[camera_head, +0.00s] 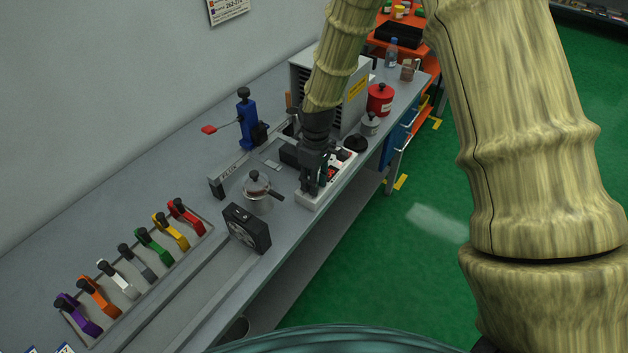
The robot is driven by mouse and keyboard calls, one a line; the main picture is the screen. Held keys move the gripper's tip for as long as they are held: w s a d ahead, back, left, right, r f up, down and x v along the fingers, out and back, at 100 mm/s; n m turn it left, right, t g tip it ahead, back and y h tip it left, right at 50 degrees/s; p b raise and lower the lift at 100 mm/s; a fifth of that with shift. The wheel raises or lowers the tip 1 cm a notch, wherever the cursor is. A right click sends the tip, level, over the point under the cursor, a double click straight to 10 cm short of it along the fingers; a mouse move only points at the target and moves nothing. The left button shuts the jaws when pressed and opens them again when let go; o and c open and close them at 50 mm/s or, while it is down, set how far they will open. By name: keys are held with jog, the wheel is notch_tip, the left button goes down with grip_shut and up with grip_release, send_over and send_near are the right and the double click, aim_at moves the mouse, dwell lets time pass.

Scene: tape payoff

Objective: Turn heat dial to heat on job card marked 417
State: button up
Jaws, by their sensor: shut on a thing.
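My gripper (313,188) points down at the near-left end of a white unit (312,203) on the bench. Its fingers are shut on what appears to be the heat dial, which they hide, so its setting cannot be read. Red and dark parts show on the unit's top to the right of the fingers. Cards (65,349) show cut off at the bottom left edge; no number 417 can be read on them. A sheet on the wall (228,8) is also cut off, and its small print is hard to read.
A lidded pot (257,190) and a black boxy dial-faced thing (246,228) stand left of the gripper. A blue stand (246,120) with a red-ended lever is behind. A grey cabinet (350,90), red canister (380,99) and coloured levers (153,245) line the bench.

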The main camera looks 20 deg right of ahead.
jog(key=m, duration=0.4)
jog(key=shift+w+r+m, duration=0.1)
jog(key=shift+m, duration=1.7)
jog(key=o, duration=0.9)
jog(key=shift+c, duration=0.2)
jog(key=shift+o, duration=0.8)
notch_tip(320, 180, up, 12)
jog(key=shift+d, duration=0.3)
